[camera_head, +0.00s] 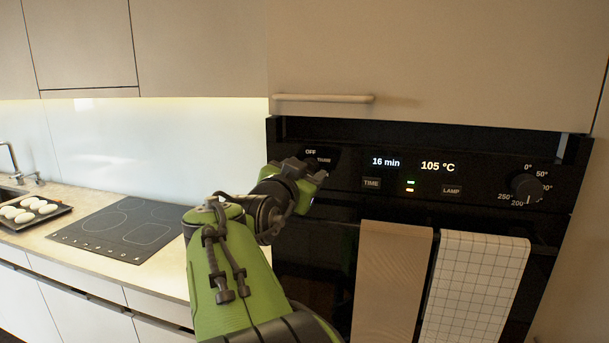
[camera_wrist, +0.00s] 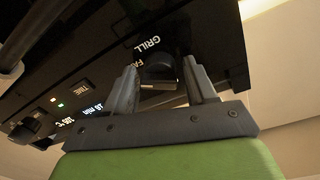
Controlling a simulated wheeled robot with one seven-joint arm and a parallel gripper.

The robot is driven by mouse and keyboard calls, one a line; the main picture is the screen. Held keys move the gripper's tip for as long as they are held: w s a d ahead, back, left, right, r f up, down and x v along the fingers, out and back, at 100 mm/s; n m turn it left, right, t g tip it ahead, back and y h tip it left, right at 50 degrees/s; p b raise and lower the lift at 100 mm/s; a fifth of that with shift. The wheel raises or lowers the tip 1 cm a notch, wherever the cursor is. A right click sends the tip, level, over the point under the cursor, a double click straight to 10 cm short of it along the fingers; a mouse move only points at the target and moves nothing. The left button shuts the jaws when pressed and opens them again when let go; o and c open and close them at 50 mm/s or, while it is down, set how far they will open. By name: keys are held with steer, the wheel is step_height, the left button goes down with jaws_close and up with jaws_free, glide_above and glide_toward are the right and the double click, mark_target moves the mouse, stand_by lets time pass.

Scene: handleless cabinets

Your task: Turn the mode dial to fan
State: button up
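The mode dial (camera_wrist: 158,68) is a dark knob on the black oven panel, seen in the wrist view between my two grey fingers. The labels GRILL and FAN, the latter partly hidden, are printed beside it. My gripper (camera_wrist: 160,66) is open, with one finger on each side of the dial and a small gap seemingly visible at each side. In the head view my gripper (camera_head: 308,172) is at the left end of the panel and hides the dial; the OFF label (camera_head: 311,152) shows above it. I cannot tell where the dial points.
The panel display (camera_head: 412,164) reads 16 min and 105 °C. A temperature dial (camera_head: 524,187) is at the panel's right. Brown (camera_head: 391,280) and checked (camera_head: 473,285) towels hang below. A cabinet bar handle (camera_head: 323,98) is above; a cooktop (camera_head: 120,228) is left.

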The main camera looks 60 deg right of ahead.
steer(key=shift+o, duration=0.4)
steer(key=shift+a, duration=0.1)
steer(key=s+a+b, duration=0.1)
steer(key=a+b, duration=0.1)
steer(key=a, duration=1.3)
steer(key=shift+s+a, duration=0.25)
steer(key=shift+s, duration=0.1)
